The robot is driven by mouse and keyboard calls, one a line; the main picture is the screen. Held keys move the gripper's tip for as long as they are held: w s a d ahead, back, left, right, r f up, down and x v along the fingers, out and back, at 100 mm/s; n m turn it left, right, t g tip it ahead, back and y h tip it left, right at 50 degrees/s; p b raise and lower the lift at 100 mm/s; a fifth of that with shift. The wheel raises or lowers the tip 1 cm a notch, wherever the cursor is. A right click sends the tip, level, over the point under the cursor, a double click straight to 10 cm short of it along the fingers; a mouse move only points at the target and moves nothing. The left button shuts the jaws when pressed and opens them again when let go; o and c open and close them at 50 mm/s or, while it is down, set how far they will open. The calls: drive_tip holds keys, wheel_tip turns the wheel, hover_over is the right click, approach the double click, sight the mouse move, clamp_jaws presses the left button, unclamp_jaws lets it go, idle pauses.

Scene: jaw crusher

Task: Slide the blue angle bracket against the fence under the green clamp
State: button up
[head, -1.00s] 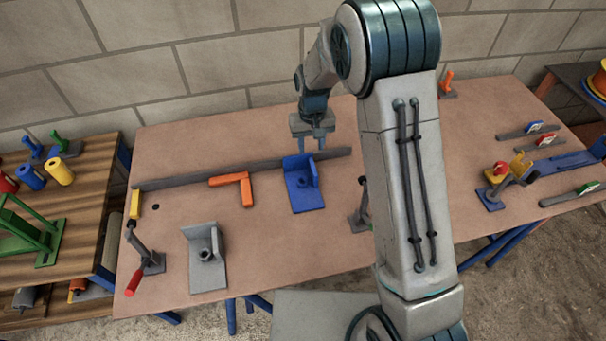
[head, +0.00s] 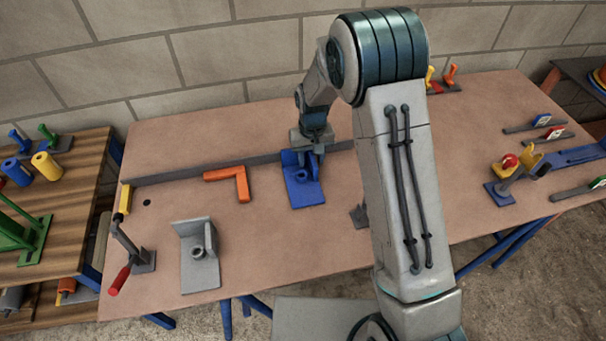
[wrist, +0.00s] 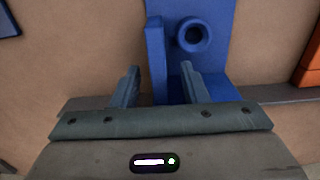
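The blue angle bracket (head: 303,192) lies on the table with its upright wall on the right, its far end close to the grey fence (head: 190,170). In the wrist view the bracket's upright wall (wrist: 155,50) stands between the two fingers of my gripper (wrist: 160,82); it also shows in the head view (head: 311,150). The fingers are open, with gaps visible on both sides of the wall. Whether the bracket touches the fence is hidden by my gripper. No green clamp can be made out on the table; a grey clamp base (head: 359,216) is mostly hidden by my arm.
An orange square (head: 240,183) lies against the fence to the left. A grey bracket (head: 199,262) and a red-handled clamp with a yellow bar (head: 133,248) stand at the front left. A red-and-yellow clamp (head: 507,180) is at right.

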clamp_jaws()
drive_tip(key=shift+r, duration=0.1)
drive_tip(key=shift+w+d, duration=0.1)
drive_tip(key=shift+w+d+b, duration=0.15)
drive_tip(key=shift+w+d, duration=0.4)
drive_tip(key=shift+d, duration=1.3)
drive_tip(key=shift+w+d+b, duration=0.1)
drive_tip(key=shift+w+d, duration=0.4)
drive_tip(key=shift+d, duration=1.4)
drive_tip(key=shift+w+d+b, duration=0.15)
drive_tip(key=shift+w+d, duration=0.4)
drive_tip(key=shift+d, duration=1.3)
drive_tip(key=shift+w, duration=0.15)
drive_tip(key=shift+w+a, duration=0.3)
drive_tip(key=shift+w, duration=0.5)
